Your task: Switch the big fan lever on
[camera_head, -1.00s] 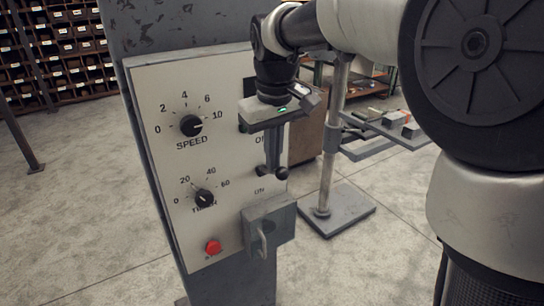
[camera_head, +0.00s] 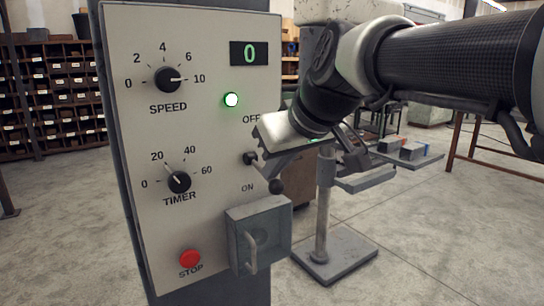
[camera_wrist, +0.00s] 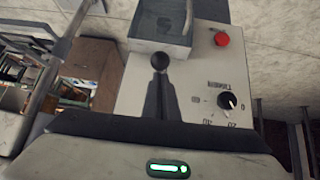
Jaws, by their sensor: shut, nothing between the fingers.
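The lever sits on the grey control panel (camera_head: 215,190) between the OFF and ON labels. Its dark pivot (camera_head: 250,158) is at the panel face, and its black ball end (camera_head: 275,186) points outward and down, near the height of the ON label. The ball (camera_wrist: 160,61) also shows in the wrist view, just beyond my fingertips. My gripper (camera_head: 268,170) is shut and empty, coming from the upper right with its fingers just above the ball. I cannot tell whether they touch it. The arm of the lever is partly hidden by the fingers.
A green lamp (camera_head: 231,99) is lit below a display (camera_head: 249,54) reading 0. SPEED (camera_head: 168,79) and TIMER (camera_head: 179,181) dials and a red STOP button (camera_head: 190,258) are on the left. A grey box with a handle (camera_head: 259,238) juts out below the lever.

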